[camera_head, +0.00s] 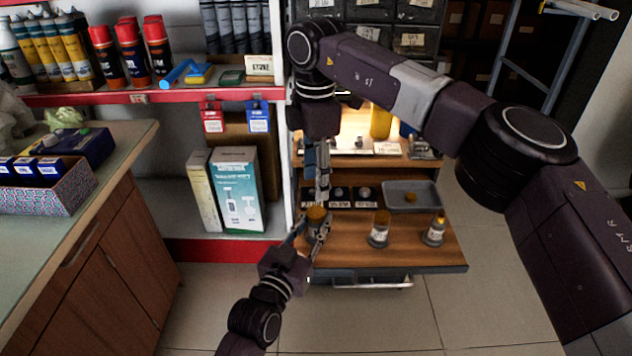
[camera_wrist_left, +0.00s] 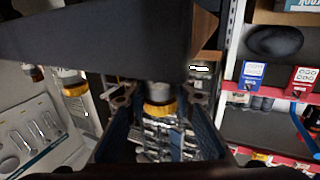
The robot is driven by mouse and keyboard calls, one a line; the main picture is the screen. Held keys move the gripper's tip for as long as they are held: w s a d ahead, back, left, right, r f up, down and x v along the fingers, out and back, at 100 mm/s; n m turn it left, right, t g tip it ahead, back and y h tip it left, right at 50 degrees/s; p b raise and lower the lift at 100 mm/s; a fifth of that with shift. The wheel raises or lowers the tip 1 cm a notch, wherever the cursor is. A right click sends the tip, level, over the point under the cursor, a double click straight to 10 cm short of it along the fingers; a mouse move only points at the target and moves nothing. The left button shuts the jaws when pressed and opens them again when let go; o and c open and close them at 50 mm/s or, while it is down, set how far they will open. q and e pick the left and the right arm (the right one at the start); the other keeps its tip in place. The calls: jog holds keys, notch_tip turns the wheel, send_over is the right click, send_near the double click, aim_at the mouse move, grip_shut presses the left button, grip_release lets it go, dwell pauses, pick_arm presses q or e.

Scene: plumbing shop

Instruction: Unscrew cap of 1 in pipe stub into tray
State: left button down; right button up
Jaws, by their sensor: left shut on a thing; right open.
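A pipe stub with an orange-brown cap (camera_head: 317,214) stands at the left of the wooden worktop (camera_head: 408,255). My left gripper (camera_head: 315,230) is shut on this stub from the front; in the left wrist view, the stub (camera_wrist_left: 159,95) with its yellow-orange band sits between the fingers (camera_wrist_left: 160,118). My right gripper (camera_head: 322,190) is open and points down just above the cap; whether it touches cannot be told. Two more stubs, a middle one (camera_head: 379,236) and a right one (camera_head: 433,236), stand apart on the worktop. The grey tray (camera_head: 428,205) behind them holds a small orange piece (camera_head: 410,197).
Small fittings on dark labelled blocks (camera_head: 352,198) stand left of the tray, close behind the grippers. A shelf unit with a red edge (camera_head: 220,248) is at the left. My right arm crosses above the worktop. The worktop's front right is clear.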

aim_at(316, 211)
jog(key=m, duration=0.3)
jog(key=shift+f+m, duration=0.3)
jog(key=shift+m, duration=0.1)
notch_tip(316, 211, down, 8)
jog(key=shift+r, duration=0.25)
jog(key=shift+c, duration=0.4)
